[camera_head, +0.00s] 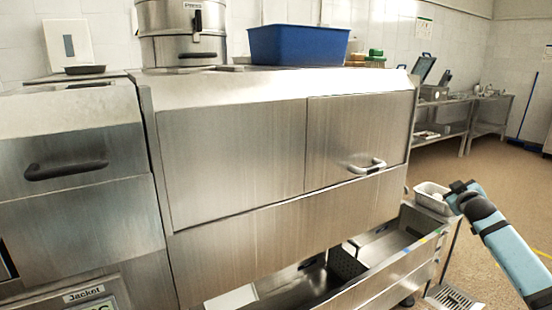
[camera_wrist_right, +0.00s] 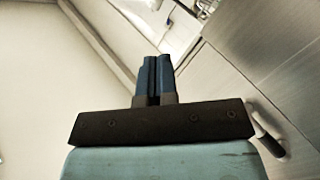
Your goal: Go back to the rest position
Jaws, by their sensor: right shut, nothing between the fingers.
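My right gripper (camera_wrist_right: 158,63) shows in the right wrist view. Its two blue fingers point up in the picture, pressed together with nothing between them. Blurred walls and metal panels lie behind it. In the head view my right arm, light blue with a black joint, comes in from the lower right edge, to the right of the steel machine (camera_head: 232,160). I cannot make out the fingers there. My left arm and gripper are not in view.
A blue basket (camera_head: 300,45) and a steel pot (camera_head: 183,35) stand on top of the machine. A metal tray (camera_head: 432,198) sits near my right arm, above a low steel trough (camera_head: 390,250). The floor (camera_head: 500,130) at the right is mostly open.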

